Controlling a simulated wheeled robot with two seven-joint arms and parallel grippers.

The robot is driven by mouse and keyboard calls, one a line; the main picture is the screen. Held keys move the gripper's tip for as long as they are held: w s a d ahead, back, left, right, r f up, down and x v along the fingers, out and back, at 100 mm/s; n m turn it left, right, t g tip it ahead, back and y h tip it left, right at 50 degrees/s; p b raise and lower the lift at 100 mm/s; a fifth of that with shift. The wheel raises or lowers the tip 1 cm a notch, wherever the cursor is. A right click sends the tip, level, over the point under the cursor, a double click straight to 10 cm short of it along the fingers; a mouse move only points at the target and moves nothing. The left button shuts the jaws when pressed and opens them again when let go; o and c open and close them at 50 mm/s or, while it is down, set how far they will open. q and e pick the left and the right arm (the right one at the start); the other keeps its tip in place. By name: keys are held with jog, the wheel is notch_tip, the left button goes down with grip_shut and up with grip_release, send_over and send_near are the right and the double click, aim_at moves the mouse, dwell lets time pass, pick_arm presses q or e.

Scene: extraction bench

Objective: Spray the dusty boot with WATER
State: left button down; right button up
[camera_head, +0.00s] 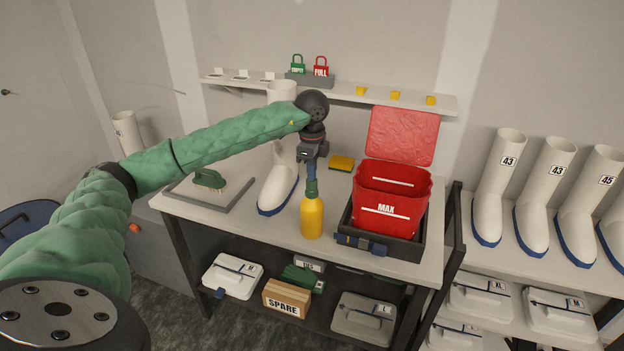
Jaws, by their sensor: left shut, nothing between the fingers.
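A yellow bottle (312,218) with a green top stands upright near the front edge of the bench, and I can read no label on it. My left gripper (311,178) points down just above the bottle, shut with nothing held; I cannot tell whether its tips touch the top. A white boot (277,188) with a blue sole stands on the bench behind and left of the bottle, partly hidden by my left arm. I cannot make out dust on it. My right gripper is not in view.
A red bin (390,200) marked MAX stands in a dark tray (408,249) right of the bottle. A green brush (210,179) lies on a grey mat (192,197) at left. A yellow sponge (341,163) lies behind. White boots (497,190) line the right shelf.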

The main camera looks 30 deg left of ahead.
pick_arm(q)
jog(key=shift+r+p, duration=0.4)
jog(key=shift+r, duration=0.65)
jog(key=shift+r, duration=0.1)
dwell(0.3)
notch_tip(320, 180, up, 6)
jog(key=shift+f+p, duration=0.1)
jog(key=shift+p, duration=1)
